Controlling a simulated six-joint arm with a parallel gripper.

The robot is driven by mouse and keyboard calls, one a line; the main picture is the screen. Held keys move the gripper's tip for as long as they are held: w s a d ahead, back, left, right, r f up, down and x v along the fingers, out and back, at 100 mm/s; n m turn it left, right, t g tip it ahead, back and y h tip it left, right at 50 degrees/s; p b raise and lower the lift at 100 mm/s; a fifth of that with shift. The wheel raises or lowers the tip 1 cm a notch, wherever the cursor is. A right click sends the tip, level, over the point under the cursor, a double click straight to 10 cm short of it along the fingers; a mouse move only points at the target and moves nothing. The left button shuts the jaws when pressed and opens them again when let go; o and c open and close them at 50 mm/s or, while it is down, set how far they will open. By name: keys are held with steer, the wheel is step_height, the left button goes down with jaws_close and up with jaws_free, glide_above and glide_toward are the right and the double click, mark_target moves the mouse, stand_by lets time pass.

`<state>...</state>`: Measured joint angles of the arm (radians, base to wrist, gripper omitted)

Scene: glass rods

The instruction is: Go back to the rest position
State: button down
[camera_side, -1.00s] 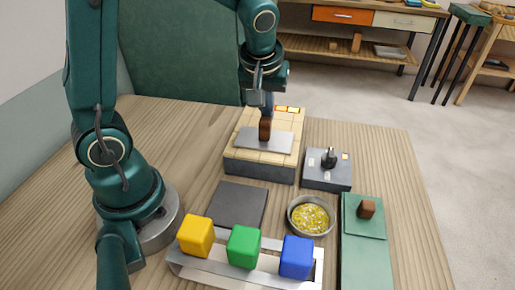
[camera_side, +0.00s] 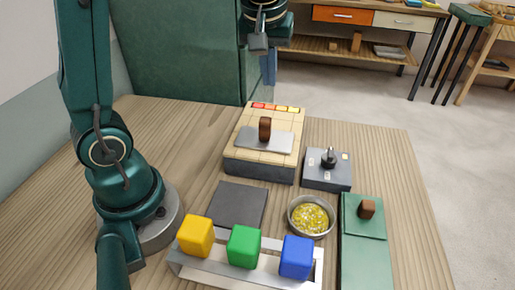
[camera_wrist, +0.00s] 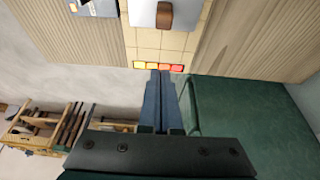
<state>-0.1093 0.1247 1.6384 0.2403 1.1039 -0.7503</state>
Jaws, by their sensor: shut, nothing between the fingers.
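My gripper (camera_side: 268,68) is high above the back of the table in the side view, with its fingers pointing down. In the wrist view its two blue fingers (camera_wrist: 161,100) are together and empty. Below it stands the tan tiled block (camera_side: 236,140) with a row of red to yellow tiles along its back edge. A grey plate with an upright brown handle (camera_side: 265,128) lies on top of the block. The handle also shows at the top of the wrist view (camera_wrist: 179,14). My gripper is clear of the block and the handle.
A grey box with a black knob (camera_side: 329,158), a bowl of yellow bits (camera_side: 311,217) and a green case (camera_side: 365,255) stand at the right. Yellow (camera_side: 196,236), green (camera_side: 243,247) and blue (camera_side: 296,257) cubes sit on a front rack. A dark pad (camera_side: 238,205) lies flat mid-table.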

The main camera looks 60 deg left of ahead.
steer(key=s+d+r+m+t, duration=0.2)
steer(key=s+d+r, duration=0.2)
steer(key=s+r, duration=0.15)
steer(key=s+d+f+m+h, duration=0.2)
steer(key=s+d+f+m, duration=0.2)
steer(key=s+f+m, duration=0.3)
steer(key=shift+s+t+h, duration=0.4)
steer(key=shift+s, duration=0.45)
